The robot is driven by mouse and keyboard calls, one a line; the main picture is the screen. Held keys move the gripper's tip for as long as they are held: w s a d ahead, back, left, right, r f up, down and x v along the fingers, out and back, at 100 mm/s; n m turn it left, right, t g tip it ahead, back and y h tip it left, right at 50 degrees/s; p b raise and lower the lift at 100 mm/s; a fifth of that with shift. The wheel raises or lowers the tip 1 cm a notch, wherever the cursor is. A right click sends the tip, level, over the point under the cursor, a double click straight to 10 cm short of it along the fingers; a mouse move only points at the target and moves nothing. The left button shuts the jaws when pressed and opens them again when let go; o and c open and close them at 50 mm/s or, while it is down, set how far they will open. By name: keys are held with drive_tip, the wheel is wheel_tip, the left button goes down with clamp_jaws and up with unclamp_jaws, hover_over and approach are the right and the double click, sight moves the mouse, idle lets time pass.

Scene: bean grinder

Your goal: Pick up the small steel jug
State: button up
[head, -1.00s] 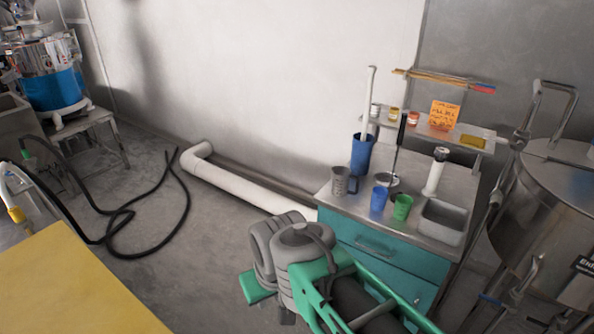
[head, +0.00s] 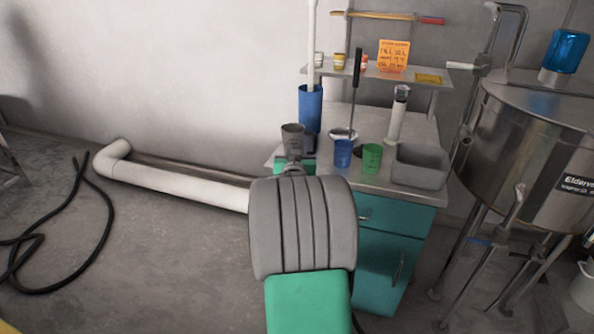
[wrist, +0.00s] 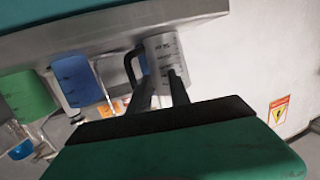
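The small steel jug (head: 293,137) stands at the left end of the steel counter (head: 400,187). In the wrist view, which looks upside down, the jug (wrist: 165,52) shows grey with dark markings and a black handle on its left. My gripper (wrist: 160,77) has its two dark fingers apart. Their tips overlap the jug in this view; I cannot tell whether they touch it. In the head view my gripper and wrist hide the jug's lower part.
A blue cup (head: 343,153) and a green cup (head: 372,158) stand right of the jug. A tall blue container (head: 310,110) stands behind it. A grey bin (head: 420,166) is at the counter's right. A shelf (head: 400,75) hangs above, with a steel tank (head: 530,130) farther right.

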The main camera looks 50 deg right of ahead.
sight(316, 137)
drive_tip(key=s+d, duration=0.1)
drive_tip(key=d+h, duration=0.1)
drive_tip(key=d, duration=0.1)
drive_tip(key=s+d+h, duration=0.1)
drive_tip(key=shift+s+d+f+m, duration=0.25)
drive_tip(key=shift+s+f+m, duration=0.05)
drive_tip(key=shift+f+m, duration=0.1)
drive_tip(key=x, duration=0.7)
drive_tip(key=shift+d+r+b, duration=0.15)
drive_tip(key=shift+d+b, duration=0.1)
drive_tip(key=shift+b, duration=0.05)
drive_tip(key=shift+c, duration=0.3)
clamp_jaws()
drive_tip(key=shift+r, duration=0.15)
